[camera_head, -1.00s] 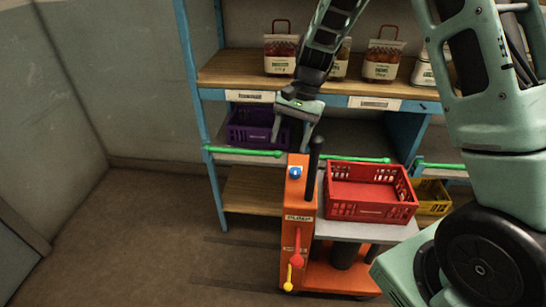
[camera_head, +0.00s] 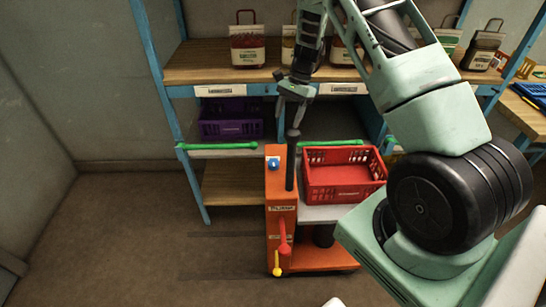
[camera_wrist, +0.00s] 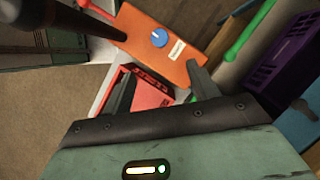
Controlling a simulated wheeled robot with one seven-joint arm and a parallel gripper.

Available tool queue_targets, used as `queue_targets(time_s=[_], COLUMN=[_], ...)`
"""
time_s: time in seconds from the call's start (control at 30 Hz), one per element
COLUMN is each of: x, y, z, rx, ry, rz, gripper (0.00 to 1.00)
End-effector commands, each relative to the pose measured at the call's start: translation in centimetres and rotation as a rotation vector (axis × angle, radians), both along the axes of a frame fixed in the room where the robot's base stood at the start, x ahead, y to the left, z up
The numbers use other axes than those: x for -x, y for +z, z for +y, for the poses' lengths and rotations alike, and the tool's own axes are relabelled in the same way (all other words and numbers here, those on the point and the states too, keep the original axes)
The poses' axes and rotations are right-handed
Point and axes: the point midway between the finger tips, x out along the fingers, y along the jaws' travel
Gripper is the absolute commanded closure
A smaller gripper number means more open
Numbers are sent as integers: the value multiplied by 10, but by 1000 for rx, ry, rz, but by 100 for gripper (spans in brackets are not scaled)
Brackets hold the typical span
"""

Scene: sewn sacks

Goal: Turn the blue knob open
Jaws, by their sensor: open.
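The blue knob (camera_head: 273,163) sits on the top of an orange post (camera_head: 280,222) in the head view. The wrist view shows the knob (camera_wrist: 159,38) on the orange panel (camera_wrist: 165,50), beside a small white label (camera_wrist: 177,50). My gripper (camera_head: 291,110) is above the post and a little right of the knob in the head view, apart from it. In the wrist view my gripper's two fingers (camera_wrist: 160,88) are spread with nothing held between them. A black upright handle (camera_head: 291,160) stands on the right of the knob.
A red crate (camera_head: 310,183) stands on the cart right of the post. A red lever (camera_head: 284,240) and a yellow lever (camera_head: 277,265) are on the post's front. Behind is a shelf (camera_head: 200,75) with sacks and a purple crate (camera_head: 230,127). Floor at left is clear.

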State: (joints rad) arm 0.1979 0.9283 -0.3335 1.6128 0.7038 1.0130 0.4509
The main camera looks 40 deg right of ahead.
Motion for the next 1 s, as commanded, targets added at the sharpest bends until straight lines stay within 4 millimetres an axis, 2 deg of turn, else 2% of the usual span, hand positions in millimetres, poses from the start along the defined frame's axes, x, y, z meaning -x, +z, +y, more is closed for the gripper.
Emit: queue_targets(time_s=[0.7, 0.9, 1.0], x=[12, 12, 12], y=[-126, -147, -151], z=[54, 62, 63], rx=[-1, -1, 1], ry=[5, 6, 5], rz=[2, 1, -1], gripper=[41, 41, 41])
